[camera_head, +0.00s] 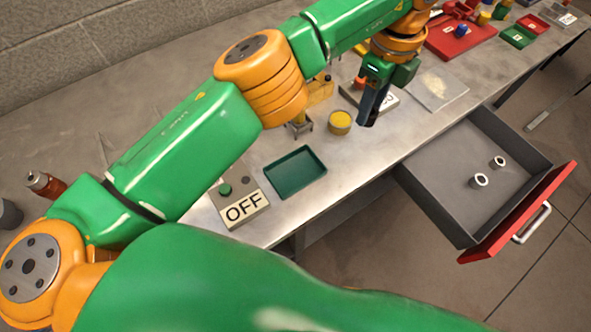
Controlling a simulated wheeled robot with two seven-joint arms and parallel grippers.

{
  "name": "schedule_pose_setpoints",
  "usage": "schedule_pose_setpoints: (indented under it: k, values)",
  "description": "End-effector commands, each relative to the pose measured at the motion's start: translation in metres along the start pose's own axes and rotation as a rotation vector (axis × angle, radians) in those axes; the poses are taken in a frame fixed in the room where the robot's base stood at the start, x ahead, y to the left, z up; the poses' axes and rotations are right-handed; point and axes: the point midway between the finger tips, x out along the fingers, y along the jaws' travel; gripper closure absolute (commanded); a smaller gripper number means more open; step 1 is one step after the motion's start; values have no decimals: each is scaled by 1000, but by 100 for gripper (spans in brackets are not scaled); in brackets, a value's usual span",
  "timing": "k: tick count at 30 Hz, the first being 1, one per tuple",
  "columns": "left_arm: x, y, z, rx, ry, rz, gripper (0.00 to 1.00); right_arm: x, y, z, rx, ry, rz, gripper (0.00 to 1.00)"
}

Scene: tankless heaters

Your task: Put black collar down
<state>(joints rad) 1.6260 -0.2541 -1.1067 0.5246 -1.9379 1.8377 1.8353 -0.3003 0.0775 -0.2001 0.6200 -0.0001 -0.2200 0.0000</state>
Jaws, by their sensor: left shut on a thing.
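My left gripper (371,108) hangs over the workbench near its front edge, fingers pointing down. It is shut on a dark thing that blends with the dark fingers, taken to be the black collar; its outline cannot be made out. An empty dark green tray (296,172) lies on the bench to the left of the gripper. A grey drawer (455,205) with a red front stands open to the right, with two light ring-shaped parts (479,181) inside. My right gripper is not in view.
A yellow round container (340,122) stands just left of the gripper. An OFF sign on a switch box (240,200) is left of the tray. Red (461,38) and green trays stand farther back.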

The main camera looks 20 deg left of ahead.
Motion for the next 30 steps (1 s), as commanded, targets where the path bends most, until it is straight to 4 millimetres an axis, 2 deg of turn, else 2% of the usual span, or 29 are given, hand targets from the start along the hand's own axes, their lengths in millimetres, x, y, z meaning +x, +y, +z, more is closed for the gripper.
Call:
schedule_pose_setpoints:
  k: [6, 10, 14, 18, 21, 25, 27, 30]
  values:
    - [14, 20, 11, -16, 2, -2, 100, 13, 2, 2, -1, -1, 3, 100]
    - [21, 43, 22, -20, 2, 2, 100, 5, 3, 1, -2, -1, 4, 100]
    - [31, 73, 37, -22, 1, 6, 100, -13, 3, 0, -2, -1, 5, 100]
    - [62, 103, 50, -23, 1, 10, 100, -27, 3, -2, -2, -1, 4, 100]
    - [81, 116, 56, -22, 0, 7, 100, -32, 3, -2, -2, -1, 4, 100]
    - [97, 127, 61, -20, -1, 6, 100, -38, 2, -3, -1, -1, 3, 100]
    - [110, 128, 60, -19, 2, 7, 100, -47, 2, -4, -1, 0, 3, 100]
    - [126, 127, 61, -19, 1, 4, 100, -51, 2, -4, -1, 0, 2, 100]
